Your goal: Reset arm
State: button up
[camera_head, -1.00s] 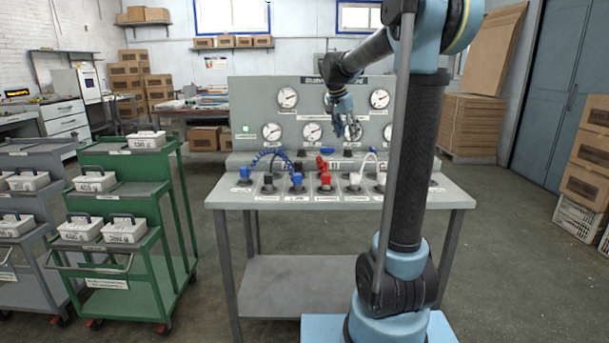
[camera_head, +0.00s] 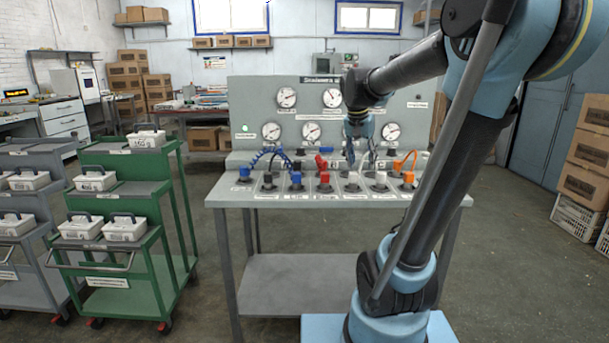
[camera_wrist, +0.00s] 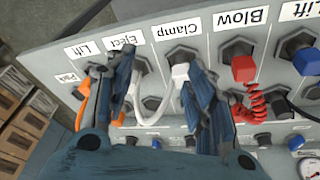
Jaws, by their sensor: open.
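My gripper (camera_head: 352,160) hangs over the front of the grey press panel, above the row of plugs. In the wrist view its two dark blue fingers (camera_wrist: 148,78) are spread apart with nothing clamped between them. A white plug (camera_wrist: 180,72) sits at the Clamp label, beside the right finger, with a white cable looping between the fingers. A red plug (camera_wrist: 243,68) with a coiled cable sits at Blow, and a blue plug (camera_wrist: 307,61) at Lift. An orange cable (camera_wrist: 82,113) is partly hidden behind the left finger.
The grey bench (camera_head: 230,199) carries the upright gauge panel (camera_head: 250,95) close behind my gripper. A green trolley (camera_head: 135,285) with white boxes stands at the left, next to a grey one. Cardboard boxes (camera_head: 588,150) are stacked at the right. The floor between is clear.

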jog(key=s+f+n+y, duration=0.1)
jog(key=s+f+n, duration=0.2)
jog(key=s+f, duration=0.6)
jog(key=s+f+n+y, duration=0.1)
jog(key=s+f+n, duration=0.1)
jog(key=s+f, duration=0.8)
jog(key=s, duration=0.4)
jog(key=shift+s+d+n, duration=0.15)
jog(key=shift+s+n, duration=0.2)
jog(key=shift+n, duration=0.05)
jog(key=shift+w+f, duration=0.15)
jog(key=shift+w, duration=0.3)
